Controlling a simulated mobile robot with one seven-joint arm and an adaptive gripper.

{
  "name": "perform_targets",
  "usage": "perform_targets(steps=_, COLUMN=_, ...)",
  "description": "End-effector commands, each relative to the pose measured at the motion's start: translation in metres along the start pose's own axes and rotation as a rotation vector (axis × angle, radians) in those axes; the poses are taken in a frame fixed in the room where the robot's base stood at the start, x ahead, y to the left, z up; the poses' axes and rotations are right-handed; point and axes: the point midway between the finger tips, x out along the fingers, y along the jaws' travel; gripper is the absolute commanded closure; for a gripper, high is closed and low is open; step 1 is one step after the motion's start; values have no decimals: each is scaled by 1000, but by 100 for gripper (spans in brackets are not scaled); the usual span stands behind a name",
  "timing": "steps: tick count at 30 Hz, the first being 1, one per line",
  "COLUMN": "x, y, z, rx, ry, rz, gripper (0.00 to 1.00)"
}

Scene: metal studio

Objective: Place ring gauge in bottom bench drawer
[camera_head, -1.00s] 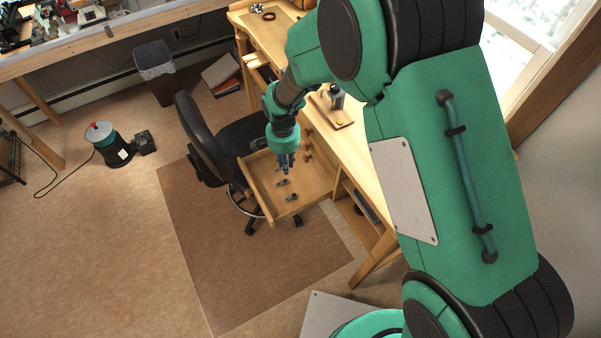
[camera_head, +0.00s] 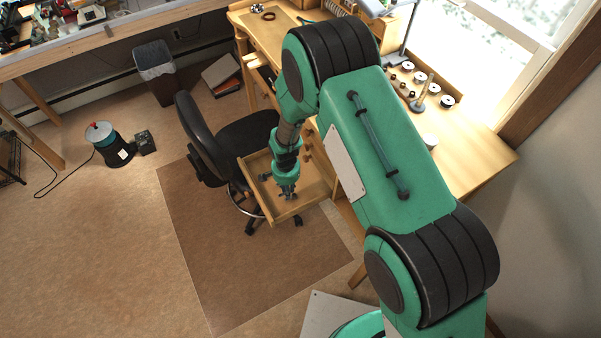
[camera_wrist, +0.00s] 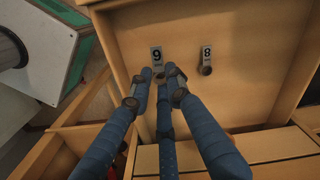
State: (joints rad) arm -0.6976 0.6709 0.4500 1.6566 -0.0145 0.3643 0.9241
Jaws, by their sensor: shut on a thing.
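The pulled-out wooden drawer (camera_head: 301,211) sticks out from the bench beside the chair. My gripper (camera_head: 287,194) is down at the drawer, over its front part. In the wrist view its blue fingers (camera_wrist: 161,76) close on the lower end of a small piece with a grey tag marked 9 (camera_wrist: 157,55). This piece appears to be the ring gauge; the fingers hide its lower end. A similar piece with a tag marked 8 (camera_wrist: 207,53) lies apart on the drawer floor. In the head view a small dark piece (camera_head: 264,177) shows left of my gripper.
A black office chair (camera_head: 197,140) stands close against the drawer's left side. The wooden bench (camera_head: 470,160) carries several ring-like pieces (camera_head: 420,77) by the window.

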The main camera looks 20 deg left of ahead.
Motion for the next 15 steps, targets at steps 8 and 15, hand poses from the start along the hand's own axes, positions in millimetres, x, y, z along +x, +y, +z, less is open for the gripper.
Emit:
perform_targets(steps=8, x=0, y=-1, z=-1, rx=0, ry=0, rz=0, gripper=97)
perform_targets(steps=15, x=3, y=-17, z=-14, rx=0, ry=0, rz=0, gripper=97)
